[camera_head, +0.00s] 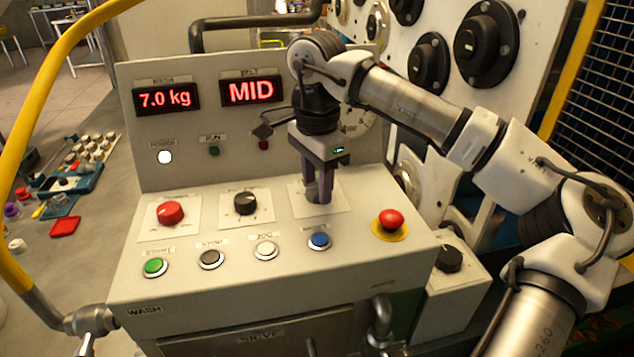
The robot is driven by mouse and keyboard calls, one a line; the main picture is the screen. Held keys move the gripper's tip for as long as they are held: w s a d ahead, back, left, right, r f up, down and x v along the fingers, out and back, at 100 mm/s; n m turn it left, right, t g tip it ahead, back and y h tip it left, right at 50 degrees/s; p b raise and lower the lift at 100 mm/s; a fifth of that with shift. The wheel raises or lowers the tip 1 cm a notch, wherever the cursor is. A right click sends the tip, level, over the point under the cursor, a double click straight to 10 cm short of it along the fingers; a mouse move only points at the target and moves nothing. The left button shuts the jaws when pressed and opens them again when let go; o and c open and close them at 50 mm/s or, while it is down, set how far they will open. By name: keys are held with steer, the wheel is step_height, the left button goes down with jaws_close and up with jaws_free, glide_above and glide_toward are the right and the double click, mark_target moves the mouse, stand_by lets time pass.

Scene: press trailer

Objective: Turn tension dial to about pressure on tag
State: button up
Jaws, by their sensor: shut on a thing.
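My gripper (319,188) points down at the right end of the panel's row of dials. It is shut on a grey dial (315,193) on a pale square plate (338,205). The fingers hide most of this dial, so its pointer cannot be read. The label above it is covered too, so I cannot confirm its name. A round white gauge (359,124) marked "bar" is on the upright panel, partly hidden behind my gripper and wrist. Its needle is not readable. I cannot make out a tag with a pressure on it.
A red knob (170,213) and a black knob (246,203) are left of the held dial. Green (155,267), black, white and blue (319,240) buttons line the front. A red mushroom button (390,220) is close right. Displays read "7.0 kg" (166,98) and "MID" (252,91).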

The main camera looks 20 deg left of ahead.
mark_target(317, 187)
stand_by(0.4)
steer(key=o, duration=1)
step_height(317, 187, up, 14)
steer(key=shift+f+b, duration=0.1)
steer(key=shift+b, duration=0.25)
